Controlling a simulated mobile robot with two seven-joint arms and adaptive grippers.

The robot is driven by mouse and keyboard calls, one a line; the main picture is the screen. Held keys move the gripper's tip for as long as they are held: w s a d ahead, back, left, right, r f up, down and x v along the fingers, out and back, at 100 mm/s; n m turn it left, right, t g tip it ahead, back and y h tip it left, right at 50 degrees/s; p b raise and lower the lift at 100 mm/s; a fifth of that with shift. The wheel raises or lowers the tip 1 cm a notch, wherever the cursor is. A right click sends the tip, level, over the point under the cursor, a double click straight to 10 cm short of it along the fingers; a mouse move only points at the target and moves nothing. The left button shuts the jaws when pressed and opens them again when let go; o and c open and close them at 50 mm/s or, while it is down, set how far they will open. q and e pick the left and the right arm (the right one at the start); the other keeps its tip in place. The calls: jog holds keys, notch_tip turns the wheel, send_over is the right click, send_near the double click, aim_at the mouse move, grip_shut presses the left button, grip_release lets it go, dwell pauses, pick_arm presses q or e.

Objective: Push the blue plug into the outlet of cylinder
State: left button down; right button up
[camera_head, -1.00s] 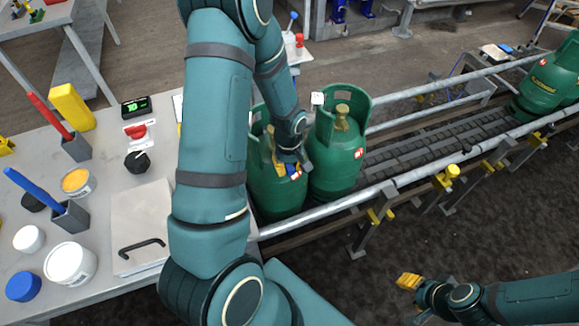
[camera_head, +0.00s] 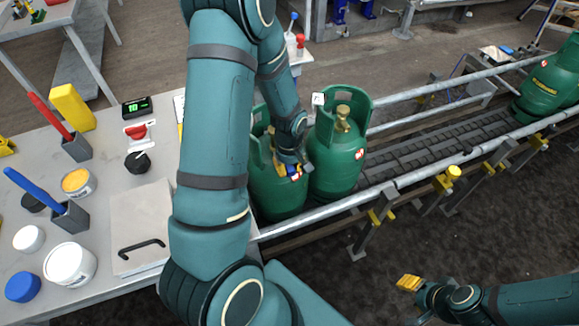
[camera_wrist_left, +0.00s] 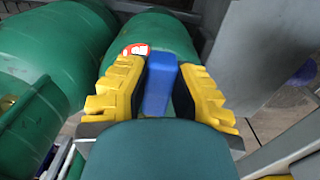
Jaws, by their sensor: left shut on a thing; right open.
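My left gripper (camera_head: 287,168) is at the collar of the nearer green cylinder (camera_head: 277,196), the left one on the conveyor. In the left wrist view its yellow fingers (camera_wrist_left: 160,90) are shut on the blue plug (camera_wrist_left: 158,88), with the green cylinder (camera_wrist_left: 157,32) just beyond. The cylinder's outlet is hidden, so I cannot tell whether the plug touches it. A second green cylinder (camera_head: 336,160) with a brass valve (camera_head: 343,118) stands beside it. My right gripper (camera_head: 409,284) is open and empty at the lower right, away from the cylinders.
The conveyor (camera_head: 440,146) with metal rails runs to the upper right, where another green cylinder (camera_head: 551,84) stands. The table at left holds a white lidded box (camera_head: 142,220), a blue cap (camera_head: 23,287), several tubs and tool holders. My left arm crosses the middle of the view.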

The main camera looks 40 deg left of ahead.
pick_arm(q)
jog(key=shift+w+a, duration=0.35)
jog(key=shift+a, duration=0.25)
jog(key=shift+w+a, duration=0.3)
jog(key=shift+a, duration=0.3)
dwell(0.5)
jog(key=c, duration=0.9)
grip_release()
jog(key=shift+o, duration=0.2)
notch_tip(320, 180, up, 12)
